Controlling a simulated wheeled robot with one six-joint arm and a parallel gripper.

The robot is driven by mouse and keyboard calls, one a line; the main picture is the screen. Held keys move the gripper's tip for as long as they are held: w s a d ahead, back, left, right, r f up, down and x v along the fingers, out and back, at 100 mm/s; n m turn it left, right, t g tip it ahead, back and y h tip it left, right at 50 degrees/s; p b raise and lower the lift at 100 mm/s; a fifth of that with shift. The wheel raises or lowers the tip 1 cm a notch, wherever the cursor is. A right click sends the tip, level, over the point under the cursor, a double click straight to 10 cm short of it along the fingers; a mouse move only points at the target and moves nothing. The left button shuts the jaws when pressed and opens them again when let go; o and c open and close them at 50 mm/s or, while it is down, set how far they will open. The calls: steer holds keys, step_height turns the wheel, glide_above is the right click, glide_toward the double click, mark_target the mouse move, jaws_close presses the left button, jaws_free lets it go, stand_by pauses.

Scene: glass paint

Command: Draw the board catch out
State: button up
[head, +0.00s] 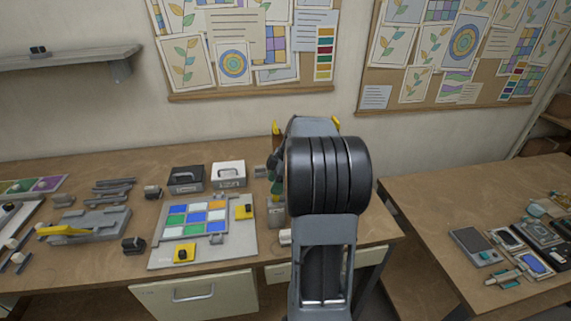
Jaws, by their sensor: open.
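A pale grey board (230,247) lies on the workbench left of my arm. I cannot tell which part is the board catch. My gripper (306,124) is mostly hidden behind my own arm.
A black box (185,179) and a white box (229,174) with handles stand behind the board. A grey fixture with a yellow lever (62,230) and a small dark block (133,245) are to its left. A second table (430,205) on the right holds several devices.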

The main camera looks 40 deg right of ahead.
steer(key=v, duration=1)
steer(key=shift+b, duration=0.35)
steer(key=shift+r+m, duration=0.1)
steer(key=shift+m, duration=0.2)
steer(key=s+a+f+m+h, duration=0.25)
steer(key=a+f+m, duration=0.3)
steer(key=m, duration=0.65)
steer(key=s+a+t, duration=0.1)
steer(key=s+a, duration=0.2)
steer(key=a, duration=0.6)
steer(key=s+a+f+t+h, duration=0.1)
steer(key=s+a, duration=0.3)
steer(key=a, duration=0.6)
steer(key=shift+s+f+n, duration=0.25)
steer(key=shift+f+n, duration=0.05)
steer(key=shift+f, duration=0.05)
steer(key=shift+h, duration=0.25)
